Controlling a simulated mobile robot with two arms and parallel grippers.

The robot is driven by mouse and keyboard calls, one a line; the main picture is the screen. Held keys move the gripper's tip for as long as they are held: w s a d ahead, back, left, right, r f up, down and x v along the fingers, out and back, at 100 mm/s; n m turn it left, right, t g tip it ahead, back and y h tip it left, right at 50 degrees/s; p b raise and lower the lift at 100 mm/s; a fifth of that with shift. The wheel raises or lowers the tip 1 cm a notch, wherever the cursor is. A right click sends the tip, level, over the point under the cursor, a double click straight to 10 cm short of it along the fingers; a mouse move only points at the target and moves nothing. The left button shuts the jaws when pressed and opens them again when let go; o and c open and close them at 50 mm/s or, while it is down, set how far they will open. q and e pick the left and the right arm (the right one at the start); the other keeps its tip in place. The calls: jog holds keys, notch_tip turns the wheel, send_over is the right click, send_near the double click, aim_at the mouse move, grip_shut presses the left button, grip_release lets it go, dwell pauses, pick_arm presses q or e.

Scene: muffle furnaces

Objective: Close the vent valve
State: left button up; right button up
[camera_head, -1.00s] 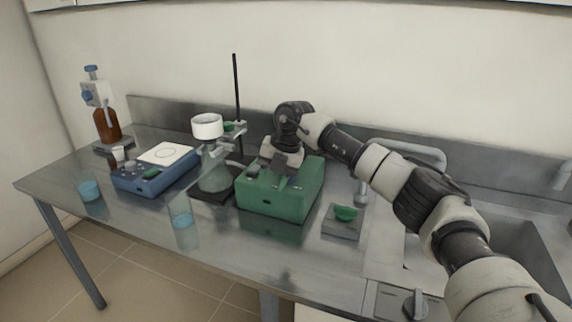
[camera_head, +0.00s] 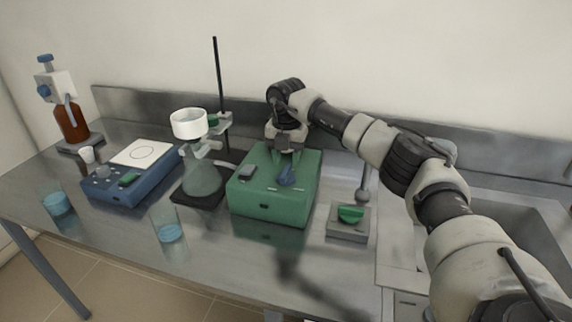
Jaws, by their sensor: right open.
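A green box (camera_head: 268,203), which looks like a pump, stands mid-bench. A green knob (camera_head: 350,214) sits on a grey block (camera_head: 347,230) to the right of the box. No label tells which of these is the vent valve. My left gripper is not in view.
A filter flask (camera_head: 201,178) with a white funnel (camera_head: 189,124) and clamp rod (camera_head: 219,80) stands close left of the box. Further left are a blue hotplate (camera_head: 131,187), a brown bottle (camera_head: 72,122) and beakers (camera_head: 168,232). A sink (camera_head: 495,225) lies at right.

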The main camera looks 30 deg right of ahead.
aim_at(287, 169)
notch_tip(287, 169, down, 3)
jog(key=shift+s, duration=0.1)
jog(key=shift+f, duration=0.1)
grip_shut()
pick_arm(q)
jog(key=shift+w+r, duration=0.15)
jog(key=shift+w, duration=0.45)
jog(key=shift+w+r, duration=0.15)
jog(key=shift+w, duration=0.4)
